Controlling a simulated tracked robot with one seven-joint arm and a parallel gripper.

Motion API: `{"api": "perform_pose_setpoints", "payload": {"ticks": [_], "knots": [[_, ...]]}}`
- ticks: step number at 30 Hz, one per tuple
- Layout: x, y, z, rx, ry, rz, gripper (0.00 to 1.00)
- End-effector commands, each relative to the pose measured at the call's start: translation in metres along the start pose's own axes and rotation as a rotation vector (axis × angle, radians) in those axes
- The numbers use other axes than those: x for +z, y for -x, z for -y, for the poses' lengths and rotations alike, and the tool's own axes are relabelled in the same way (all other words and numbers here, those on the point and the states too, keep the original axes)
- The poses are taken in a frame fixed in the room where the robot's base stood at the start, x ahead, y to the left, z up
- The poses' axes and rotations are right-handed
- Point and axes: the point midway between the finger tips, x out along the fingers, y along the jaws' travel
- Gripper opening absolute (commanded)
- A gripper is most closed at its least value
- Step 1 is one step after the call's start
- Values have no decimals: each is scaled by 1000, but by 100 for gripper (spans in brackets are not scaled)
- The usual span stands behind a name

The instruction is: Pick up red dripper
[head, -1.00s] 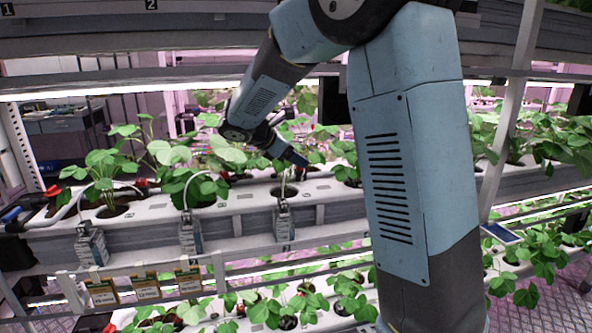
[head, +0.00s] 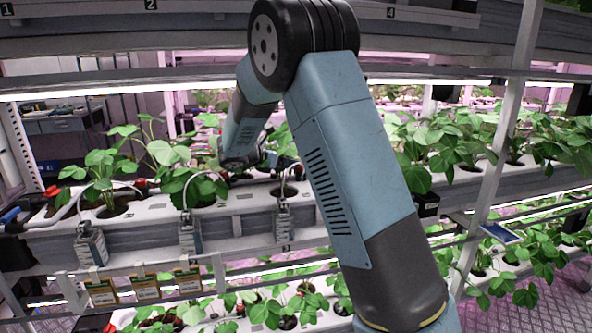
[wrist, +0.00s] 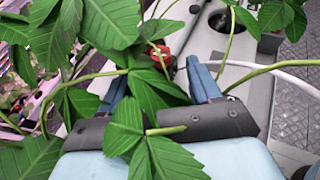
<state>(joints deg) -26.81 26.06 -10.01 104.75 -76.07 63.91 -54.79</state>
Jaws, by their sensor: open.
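A red dripper (wrist: 160,54) shows in the wrist view just beyond the fingertips, partly covered by leaves and stems. My gripper (wrist: 158,78) is open, with one finger on each side of the picture's middle and green leaves hanging between and over the fingers. The dripper lies ahead of the gap, not visibly touched. In the head view the gripper is hidden behind my arm and the plants. Red drippers (head: 140,184) and (head: 53,191) stand on the left part of the white trough.
Strawberry plants (head: 100,175) grow in the white trough (head: 150,210) and crowd the gripper. A pale tube (wrist: 270,68) crosses at the right in the wrist view. A metal post (head: 490,180) stands right of my arm. Grey clips (head: 188,235) hang on the trough's front.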

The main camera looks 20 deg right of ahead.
Motion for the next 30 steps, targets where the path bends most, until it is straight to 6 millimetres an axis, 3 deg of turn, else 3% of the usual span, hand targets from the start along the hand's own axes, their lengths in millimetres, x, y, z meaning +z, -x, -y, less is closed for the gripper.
{"api": "perform_pose_setpoints", "payload": {"ticks": [10, 19, 26, 30], "knots": [[-2, -19, 0, -1, 1, -1, 63], [-5, -57, -1, 0, 0, -1, 63], [-5, -60, -1, 1, 0, -1, 63], [-5, -60, -2, 1, 0, -1, 52]]}}
